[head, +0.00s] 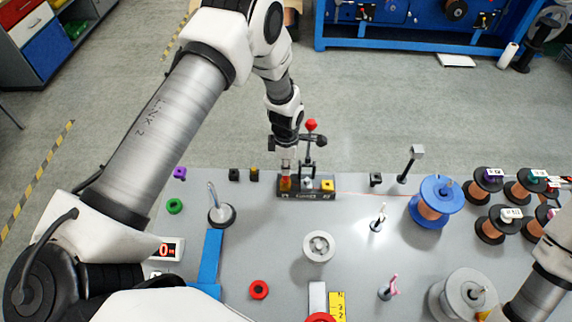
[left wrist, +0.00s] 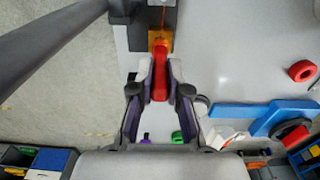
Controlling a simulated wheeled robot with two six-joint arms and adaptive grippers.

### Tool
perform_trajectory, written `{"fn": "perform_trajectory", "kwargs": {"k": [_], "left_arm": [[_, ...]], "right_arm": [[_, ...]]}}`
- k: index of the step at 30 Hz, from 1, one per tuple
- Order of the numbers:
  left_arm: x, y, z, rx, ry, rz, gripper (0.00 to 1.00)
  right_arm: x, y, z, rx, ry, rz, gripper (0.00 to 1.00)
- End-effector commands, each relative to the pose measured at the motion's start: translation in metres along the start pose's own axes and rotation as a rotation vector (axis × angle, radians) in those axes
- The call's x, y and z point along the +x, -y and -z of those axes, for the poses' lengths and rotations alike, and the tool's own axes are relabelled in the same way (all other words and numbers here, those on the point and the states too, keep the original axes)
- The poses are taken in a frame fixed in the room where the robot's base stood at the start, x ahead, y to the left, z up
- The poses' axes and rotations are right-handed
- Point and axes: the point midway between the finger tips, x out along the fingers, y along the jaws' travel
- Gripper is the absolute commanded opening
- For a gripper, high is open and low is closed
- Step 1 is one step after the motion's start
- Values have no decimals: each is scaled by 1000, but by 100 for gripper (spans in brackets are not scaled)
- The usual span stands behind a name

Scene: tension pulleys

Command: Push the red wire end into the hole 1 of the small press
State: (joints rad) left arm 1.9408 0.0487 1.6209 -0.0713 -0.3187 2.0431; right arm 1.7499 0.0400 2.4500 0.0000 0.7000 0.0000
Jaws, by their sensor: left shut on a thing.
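The small press (head: 300,195) stands at the back edge of the table, with a dark base, a lever with a red knob (head: 311,125), an orange block at its left end and a yellow block at its right. My left gripper (head: 286,168) is over the left end of the press. In the left wrist view, my left gripper (left wrist: 160,78) is shut on the red wire end (left wrist: 159,85). The far tip of the red piece meets the orange block (left wrist: 160,42); how deep it sits is hidden. A thin red wire (left wrist: 163,15) shows beyond the block.
A thin reddish line runs right from the press towards the blue spool (head: 436,202). Small black blocks (head: 234,174), a rod stand (head: 221,214), a grey pulley (head: 319,247) and a red ring (head: 259,289) stand around. Several copper spools are at right.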

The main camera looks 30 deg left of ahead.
Motion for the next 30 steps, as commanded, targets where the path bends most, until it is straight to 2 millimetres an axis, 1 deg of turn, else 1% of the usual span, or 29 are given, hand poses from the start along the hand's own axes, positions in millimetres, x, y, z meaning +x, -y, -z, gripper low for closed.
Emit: {"fn": "perform_trajectory", "kwargs": {"k": [20, 30], "left_arm": [[10, 0, 0, 0, 0, 0, 0], [10, 0, 0, 0, 0, 0, 0]], "right_arm": [[7, 0, 0, 0, 0, 0, 40], [7, 0, 0, 0, 0, 0, 40]]}}
